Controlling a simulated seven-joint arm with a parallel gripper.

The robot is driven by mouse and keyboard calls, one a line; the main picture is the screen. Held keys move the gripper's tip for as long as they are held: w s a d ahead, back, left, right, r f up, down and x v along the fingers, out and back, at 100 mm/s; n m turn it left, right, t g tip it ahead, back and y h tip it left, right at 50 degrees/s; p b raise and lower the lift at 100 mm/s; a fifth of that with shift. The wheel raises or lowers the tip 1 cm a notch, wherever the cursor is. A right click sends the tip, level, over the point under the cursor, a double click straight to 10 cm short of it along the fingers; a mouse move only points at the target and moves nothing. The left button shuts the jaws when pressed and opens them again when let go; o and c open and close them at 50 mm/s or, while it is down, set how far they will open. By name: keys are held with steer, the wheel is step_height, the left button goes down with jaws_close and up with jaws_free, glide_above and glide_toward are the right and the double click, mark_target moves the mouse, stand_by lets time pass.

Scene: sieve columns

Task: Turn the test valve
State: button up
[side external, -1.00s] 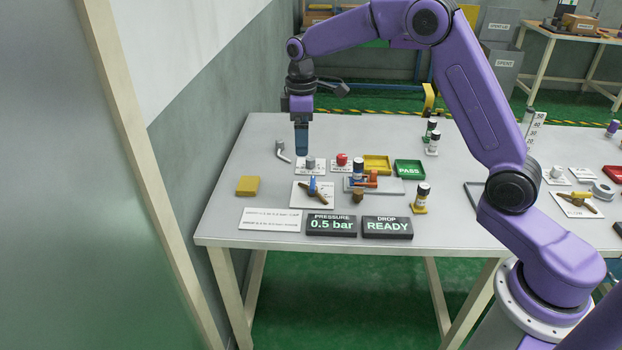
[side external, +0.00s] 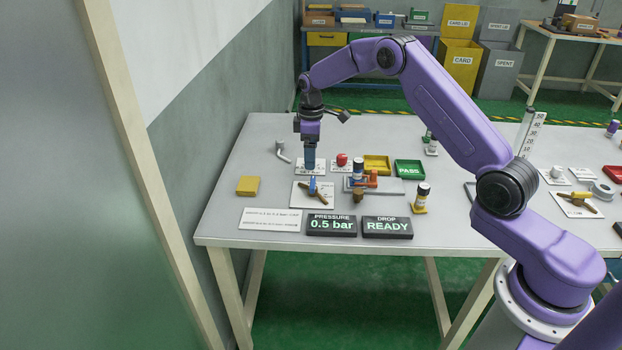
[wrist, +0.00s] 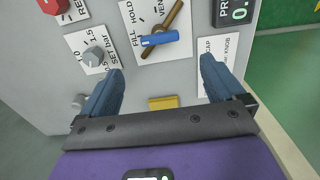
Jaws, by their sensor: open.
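The valve on a white plate has a brown-brass bar and a blue handle (side external: 312,186). In the wrist view the blue handle (wrist: 160,39) lies across the plate, beside the lettering FILL, HOLD and VENT, partly cut off at the edge. My gripper (side external: 309,168) points down just behind the valve in the side view, over the plate with the grey knob. In the wrist view the two blue fingers of my gripper (wrist: 161,66) are spread with nothing between them. The handle is beyond the fingertips, apart from them.
A grey knob (wrist: 94,56) marked SET bar is close to one finger. The pressure display (side external: 331,224) reads 0.5 bar; the drop display (side external: 387,226) reads READY.

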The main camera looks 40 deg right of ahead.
mark_target(311, 182)
step_height(311, 182, down, 10)
steer(key=shift+r, duration=0.1)
stand_by(0.4)
steer(key=c, duration=1)
